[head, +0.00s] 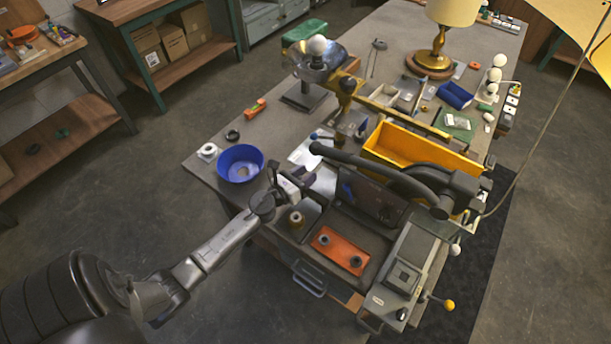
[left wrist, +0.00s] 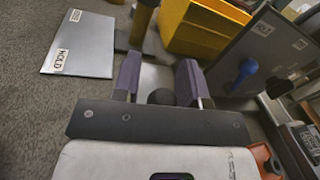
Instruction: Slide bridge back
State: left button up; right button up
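My left gripper (head: 304,180) is at the left edge of the dark bench machine. In the left wrist view its two purple-grey fingers (left wrist: 159,84) stand apart. A dark round knob (left wrist: 162,97) shows between them, with some gap beside it; contact cannot be told. A thick dark curved arm (head: 372,165), perhaps the bridge, spans the machine from upper left to the housing (head: 447,185) at right. Which part is the bridge is not certain. An orange plate (head: 340,249) with two dark round pieces lies on the machine's front. My right gripper is not seen.
A yellow bin (head: 405,148) stands behind the machine; it shows in the left wrist view (left wrist: 205,25). A blue bowl (head: 240,164) is left of my gripper. A panel marked HOLD (left wrist: 85,42) lies on the grey table. A yellow-knobbed lever (head: 447,304) sticks out front right.

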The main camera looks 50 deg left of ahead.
pick_arm(q)
jog(key=shift+o, duration=1)
jog(key=shift+s, duration=0.1)
jog(key=shift+s, duration=0.4)
jog(key=s+b, duration=0.2)
jog(key=s, duration=1.1)
jog(key=shift+d, duration=0.25)
